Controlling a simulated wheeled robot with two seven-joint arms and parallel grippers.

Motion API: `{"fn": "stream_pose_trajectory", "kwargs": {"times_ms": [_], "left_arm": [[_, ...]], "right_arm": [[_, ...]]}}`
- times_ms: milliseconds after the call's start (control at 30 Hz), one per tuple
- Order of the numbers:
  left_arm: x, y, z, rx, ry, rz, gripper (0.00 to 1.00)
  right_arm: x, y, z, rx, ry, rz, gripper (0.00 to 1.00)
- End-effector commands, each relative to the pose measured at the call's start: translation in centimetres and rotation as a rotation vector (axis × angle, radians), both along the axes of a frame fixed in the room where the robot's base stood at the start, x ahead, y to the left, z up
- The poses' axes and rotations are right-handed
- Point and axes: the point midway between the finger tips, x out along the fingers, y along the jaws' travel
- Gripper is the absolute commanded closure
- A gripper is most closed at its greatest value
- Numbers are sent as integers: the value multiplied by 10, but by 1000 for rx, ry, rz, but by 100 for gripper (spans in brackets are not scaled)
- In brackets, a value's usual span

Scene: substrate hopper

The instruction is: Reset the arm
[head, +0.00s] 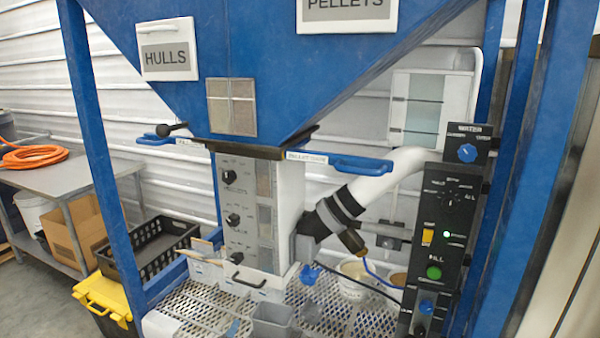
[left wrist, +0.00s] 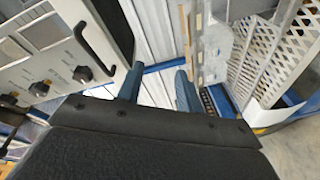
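My left gripper (left wrist: 158,88) shows in the left wrist view. Its two blue-grey fingers stand well apart with nothing between them, and a white ribbed wall shows through the gap. The panel with black knobs (left wrist: 60,65) is to the left of the fingers and a white perforated sheet (left wrist: 270,55) to the right. In the head view the left gripper is hard to pick out; small blue-grey pieces show low at the bottom edge. My right gripper is in neither view.
The blue hopper (head: 250,60) stands over a knobbed control column (head: 245,210) and a perforated deck (head: 345,318). A grey bin (head: 272,322) and a bucket (head: 355,280) sit low. A white chute (head: 385,175) and black control box (head: 440,230) are at the right.

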Motion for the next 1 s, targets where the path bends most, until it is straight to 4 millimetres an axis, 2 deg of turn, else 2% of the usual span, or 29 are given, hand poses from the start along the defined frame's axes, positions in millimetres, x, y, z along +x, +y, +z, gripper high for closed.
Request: {"fn": "stream_pose_trajectory", "kwargs": {"times_ms": [33,200,367,500,667,800,900,1000], "left_arm": [[-15,-7,-30,56,59,-25,64],[-69,-25,-118,251,250,-120,64],[-131,-37,-194,421,420,-224,64],[-193,-42,-254,562,566,-324,64],[-272,-43,-314,711,730,-452,64],[-346,-42,-356,834,868,-574,64],[-395,-38,-379,908,956,-659,64],[-435,-35,-394,965,1022,-728,64]], "right_arm": [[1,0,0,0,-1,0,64],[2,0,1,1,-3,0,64],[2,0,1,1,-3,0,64],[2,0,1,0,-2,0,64],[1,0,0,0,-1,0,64],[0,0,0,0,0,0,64],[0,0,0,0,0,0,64],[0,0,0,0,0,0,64]]}}
